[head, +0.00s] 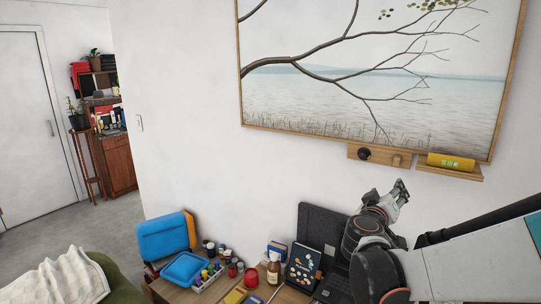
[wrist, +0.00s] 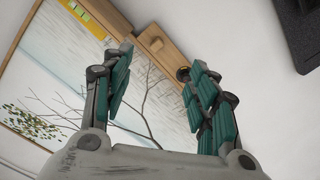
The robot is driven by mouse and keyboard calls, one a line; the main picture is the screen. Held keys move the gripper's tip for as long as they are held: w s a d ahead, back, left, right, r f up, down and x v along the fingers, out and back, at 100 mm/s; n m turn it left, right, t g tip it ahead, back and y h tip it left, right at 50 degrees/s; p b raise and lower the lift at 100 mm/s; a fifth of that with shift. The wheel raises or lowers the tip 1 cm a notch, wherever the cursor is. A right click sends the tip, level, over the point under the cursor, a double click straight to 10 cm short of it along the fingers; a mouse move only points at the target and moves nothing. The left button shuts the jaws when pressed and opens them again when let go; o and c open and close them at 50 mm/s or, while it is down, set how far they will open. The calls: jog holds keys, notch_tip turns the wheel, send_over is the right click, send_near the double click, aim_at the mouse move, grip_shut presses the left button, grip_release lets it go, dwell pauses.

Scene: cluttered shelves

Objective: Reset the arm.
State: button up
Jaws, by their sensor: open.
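My gripper (head: 399,190) is raised in the head view, in front of the white wall and below the large framed picture. In the wrist view my gripper (wrist: 158,85) shows two teal-padded fingers spread apart. Nothing is between the fingers; the wall, the picture (wrist: 60,75) and small wooden ledges lie behind them. My arm reaches up from the lower right of the head view.
A yellow item (head: 451,162) sits on the right wooden ledge (head: 455,174). A dark round object (head: 365,154) is on the left ledge. Below are a black laptop (head: 318,226), bottles, cups and blue cases (head: 165,236) on a cluttered desk. Open floor (head: 60,235) lies left.

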jog(key=s+a+f+m+g+y+b, duration=0.15)
jog(key=s+f+g+y+b, duration=0.3)
jog(key=s+f+b, duration=0.75)
jog(key=s+a+f+y+b, duration=0.1)
jog(key=s+a+f, duration=0.2)
jog(key=s, duration=0.3)
jog(key=s+a+f+g+y+b, duration=0.1)
jog(key=s+a+f+y, duration=0.1)
jog(key=s+a+f, duration=0.2)
jog(key=s+a+f+n+g+y+b, duration=0.1)
jog(key=s+a+f+y, duration=0.1)
jog(key=s+f, duration=0.3)
jog(key=s+a, duration=0.1)
jog(key=s, duration=0.2)
jog(key=shift+s+a+f, duration=0.25)
jog(key=shift+s+f, duration=0.05)
jog(key=shift+s, duration=0.05)
jog(key=shift+c, duration=0.6)
